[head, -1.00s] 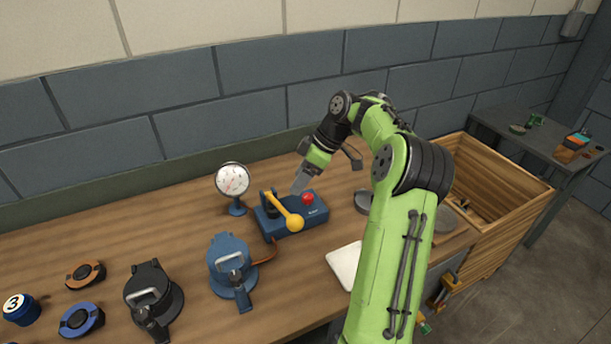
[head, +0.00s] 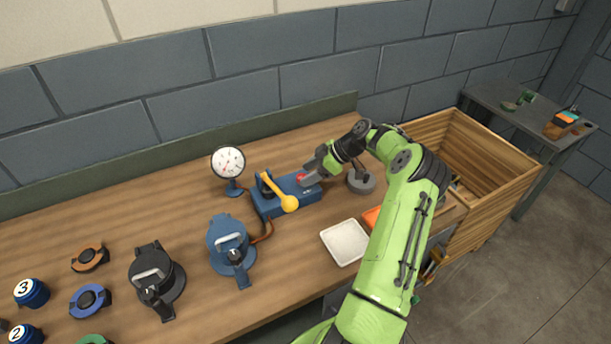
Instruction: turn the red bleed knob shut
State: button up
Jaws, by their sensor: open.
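The red bleed knob (head: 301,177) sits on the right part of the blue pump block (head: 272,210) on the bench. Only a small part of the knob shows; my gripper covers the rest. My gripper (head: 306,177) is open, with its fingers at the knob. I cannot tell whether the fingers touch it or stand around it.
A gauge (head: 229,162) stands behind and left of the block. A blue clamp casing (head: 232,246) stands in front, joined by an orange hose. A white tray (head: 345,242) and a grey round part (head: 361,183) lie to the right. A wooden crate (head: 487,163) is further right.

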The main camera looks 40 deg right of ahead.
jog(key=shift+x, duration=0.95)
jog(key=c, duration=1)
jog(key=shift+c, duration=0.2)
